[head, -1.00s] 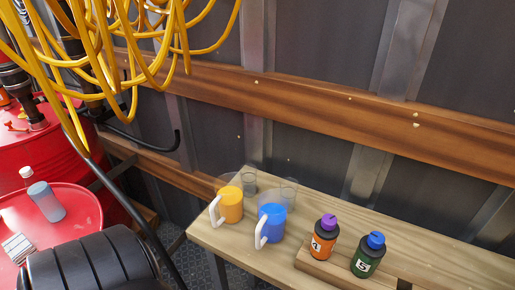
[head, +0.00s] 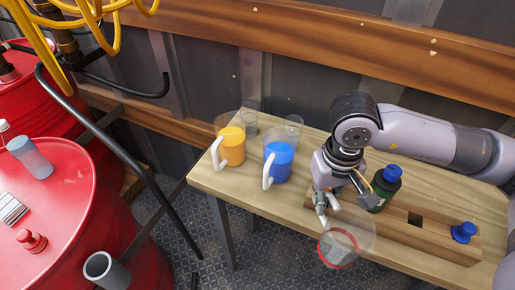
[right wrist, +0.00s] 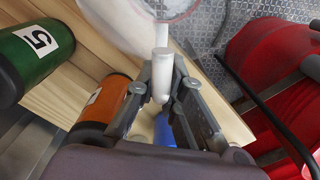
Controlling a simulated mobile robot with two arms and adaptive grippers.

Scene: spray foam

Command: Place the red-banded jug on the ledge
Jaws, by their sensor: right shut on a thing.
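The red-banded jug (head: 352,262) is clear, with a red ring, and hangs in the air in front of the table's front edge. Its white handle shows in the right wrist view (right wrist: 163,78), between the fingers. My right gripper (head: 325,207) is shut on that handle, and the clear body (right wrist: 150,30) lies beyond the fingertips. A wooden beam (head: 300,62) runs along the back wall like a ledge, with small pale bits on it. My left gripper is not in view.
An orange jug (head: 232,148) and a blue jug (head: 279,163) stand on the wooden table (head: 215,185) left of my gripper, with clear vessels behind. A green bottle (right wrist: 35,50) and an orange bottle (right wrist: 103,103) are close to my gripper. Red drums (head: 95,235) stand at left.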

